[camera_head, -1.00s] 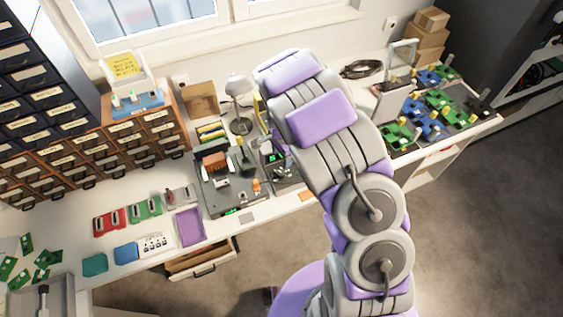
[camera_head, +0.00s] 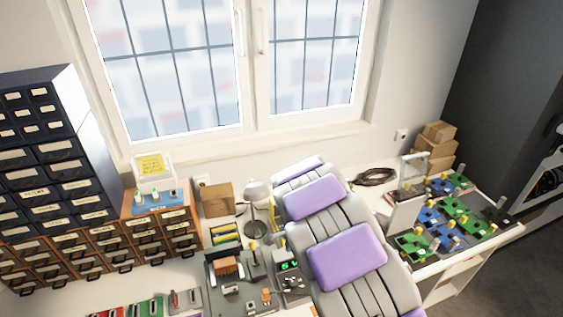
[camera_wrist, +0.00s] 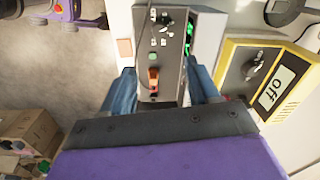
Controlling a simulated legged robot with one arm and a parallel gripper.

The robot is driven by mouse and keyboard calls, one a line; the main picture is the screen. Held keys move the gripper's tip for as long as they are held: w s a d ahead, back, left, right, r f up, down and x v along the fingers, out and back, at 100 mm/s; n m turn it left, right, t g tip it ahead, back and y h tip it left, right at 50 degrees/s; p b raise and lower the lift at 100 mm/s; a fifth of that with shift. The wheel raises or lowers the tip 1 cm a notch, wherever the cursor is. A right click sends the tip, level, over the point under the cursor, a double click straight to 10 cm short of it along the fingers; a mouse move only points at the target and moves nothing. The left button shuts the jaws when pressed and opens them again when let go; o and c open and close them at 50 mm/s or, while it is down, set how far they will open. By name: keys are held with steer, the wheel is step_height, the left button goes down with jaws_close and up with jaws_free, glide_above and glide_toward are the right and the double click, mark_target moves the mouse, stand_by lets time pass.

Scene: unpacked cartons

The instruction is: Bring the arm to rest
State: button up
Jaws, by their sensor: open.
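My arm, purple and grey, reaches over the workbench (camera_head: 185,272) in the head view. It hides my gripper there. In the wrist view my gripper (camera_wrist: 163,88) is open, with its two blue fingers apart on either side of a dark panel (camera_wrist: 170,50). The panel carries knobs and an orange switch. Nothing shows held between the fingers. I cannot tell how far the fingertips are from the panel.
A yellow-framed box (camera_wrist: 265,78) marked "off" stands right of the fingers. In the head view, a lamp (camera_head: 256,205) is left of my arm. Green and blue circuit boards (camera_head: 450,215) lie right. Drawer cabinets (camera_head: 50,160) stand left. Open floor shows in the wrist view (camera_wrist: 75,75).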

steer(key=s+d+r+n+b, duration=0.1)
steer(key=s+d+r+n, duration=0.35)
steer(key=s+r, duration=0.85)
steer(key=s+r+n+g+b, duration=0.1)
steer(key=s+n, duration=0.3)
steer(key=s, duration=0.8)
steer(key=s+d+r+n+g+b, duration=0.1)
steer(key=s+r+n, duration=0.3)
steer(key=s, duration=0.8)
steer(key=shift+d, duration=0.15)
